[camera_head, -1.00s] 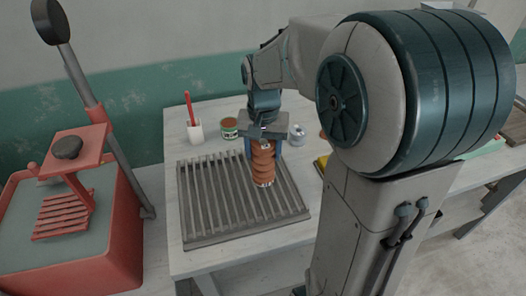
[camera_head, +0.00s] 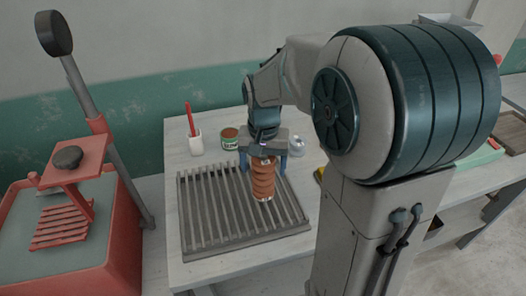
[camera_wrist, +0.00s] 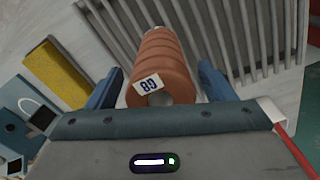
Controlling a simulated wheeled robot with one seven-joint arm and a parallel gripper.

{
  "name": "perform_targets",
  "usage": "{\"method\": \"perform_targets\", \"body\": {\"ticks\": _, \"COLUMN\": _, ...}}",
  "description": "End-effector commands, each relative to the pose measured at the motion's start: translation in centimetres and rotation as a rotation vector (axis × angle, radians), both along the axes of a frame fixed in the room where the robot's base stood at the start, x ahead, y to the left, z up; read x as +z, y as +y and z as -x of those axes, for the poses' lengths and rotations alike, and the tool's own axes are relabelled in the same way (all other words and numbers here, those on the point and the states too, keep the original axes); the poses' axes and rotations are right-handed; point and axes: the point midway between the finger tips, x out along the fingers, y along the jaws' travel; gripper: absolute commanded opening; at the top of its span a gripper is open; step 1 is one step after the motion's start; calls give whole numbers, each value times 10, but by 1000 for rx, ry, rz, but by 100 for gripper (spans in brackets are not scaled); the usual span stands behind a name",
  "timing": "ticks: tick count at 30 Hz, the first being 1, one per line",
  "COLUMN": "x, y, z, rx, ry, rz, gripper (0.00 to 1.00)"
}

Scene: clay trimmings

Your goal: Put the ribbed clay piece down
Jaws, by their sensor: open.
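The ribbed clay piece (camera_head: 263,181) is an orange-brown ridged cylinder standing upright on the grey slatted rack (camera_head: 212,232), toward its right side. In the wrist view the ribbed clay piece (camera_wrist: 160,62) shows a white label reading "G8" near its hollow end. My gripper (camera_head: 264,160) is at the top of the piece. Its blue fingers (camera_wrist: 160,88) stand apart on either side of the piece, with a visible gap at each side. The slatted rack also fills the upper right of the wrist view (camera_wrist: 235,30).
Behind the rack stand a white cup (camera_head: 196,144) with a red stick, a labelled tin (camera_head: 229,140) and a pale jar (camera_head: 297,146). A yellow block (camera_wrist: 55,75) lies beside the rack. A red press (camera_head: 75,220) stands at the left. The rack's left part is bare.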

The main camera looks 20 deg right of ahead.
Motion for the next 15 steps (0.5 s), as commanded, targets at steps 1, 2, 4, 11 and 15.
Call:
{"method": "perform_targets", "body": {"ticks": 1, "x": 6, "y": 0, "z": -1, "rx": 0, "ry": -3, "rz": 0, "gripper": 76}}
{"method": "perform_targets", "body": {"ticks": 2, "x": 11, "y": 0, "z": -1, "rx": 0, "ry": -5, "rz": 0, "gripper": 76}}
{"method": "perform_targets", "body": {"ticks": 4, "x": 23, "y": 0, "z": -1, "rx": 0, "ry": -7, "rz": 0, "gripper": 76}}
{"method": "perform_targets", "body": {"ticks": 11, "x": 74, "y": 0, "z": -1, "rx": 0, "ry": -6, "rz": 0, "gripper": 76}}
{"method": "perform_targets", "body": {"ticks": 15, "x": 99, "y": 0, "z": -1, "rx": 0, "ry": -4, "rz": 0, "gripper": 76}}
